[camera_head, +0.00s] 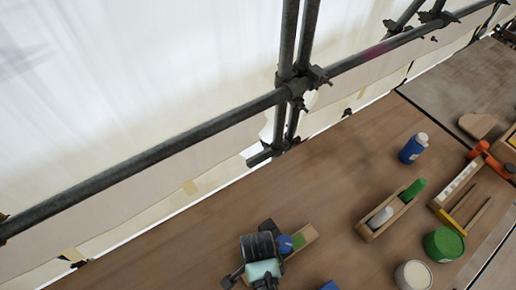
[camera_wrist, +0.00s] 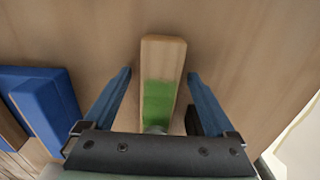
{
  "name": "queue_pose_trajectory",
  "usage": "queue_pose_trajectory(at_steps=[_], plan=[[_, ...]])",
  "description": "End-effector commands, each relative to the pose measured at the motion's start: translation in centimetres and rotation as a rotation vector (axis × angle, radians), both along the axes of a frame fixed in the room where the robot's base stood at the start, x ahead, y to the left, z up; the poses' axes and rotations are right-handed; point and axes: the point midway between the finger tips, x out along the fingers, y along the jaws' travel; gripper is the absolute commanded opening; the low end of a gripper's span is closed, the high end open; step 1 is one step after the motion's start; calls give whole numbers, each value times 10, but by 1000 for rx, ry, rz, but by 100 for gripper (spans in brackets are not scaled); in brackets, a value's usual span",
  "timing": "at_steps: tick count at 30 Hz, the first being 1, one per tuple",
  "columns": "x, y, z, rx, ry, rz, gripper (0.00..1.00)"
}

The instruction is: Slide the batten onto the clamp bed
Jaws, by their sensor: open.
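The batten (camera_wrist: 163,55) is a pale wooden bar with a green band (camera_wrist: 159,95). It lies on the wooden deck between the blue fingers of my gripper (camera_wrist: 159,76) in the wrist view. The fingers are open, with a visible gap on each side of the bar. Its near end is hidden by my gripper body. In the head view the batten's pale end (camera_head: 308,234) sticks out to the right of my gripper (camera_head: 289,243). I cannot tell for sure which thing is the clamp bed. Blue blocks (camera_wrist: 47,108) stand left of my gripper in the wrist view.
A wooden tray (camera_head: 371,233) holds a white and a green piece. Nearby are a blue bottle (camera_head: 411,150), a green tub (camera_head: 443,244), a white-topped pot (camera_head: 413,275) and an orange clamp (camera_head: 479,149). Scaffold pipes (camera_head: 150,157) run behind the deck.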

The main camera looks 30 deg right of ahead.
Motion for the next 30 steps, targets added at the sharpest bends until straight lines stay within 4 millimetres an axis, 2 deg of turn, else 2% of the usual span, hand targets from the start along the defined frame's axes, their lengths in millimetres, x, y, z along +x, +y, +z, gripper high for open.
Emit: queue_pose_trajectory(at_steps=[4,8,21,25,30], plan=[[0,0,4,0,-1,0,90],[0,0,20,-1,-3,0,90],[1,0,108,-2,-4,0,90],[1,0,123,-1,-2,0,90],[0,0,130,0,0,0,90]])
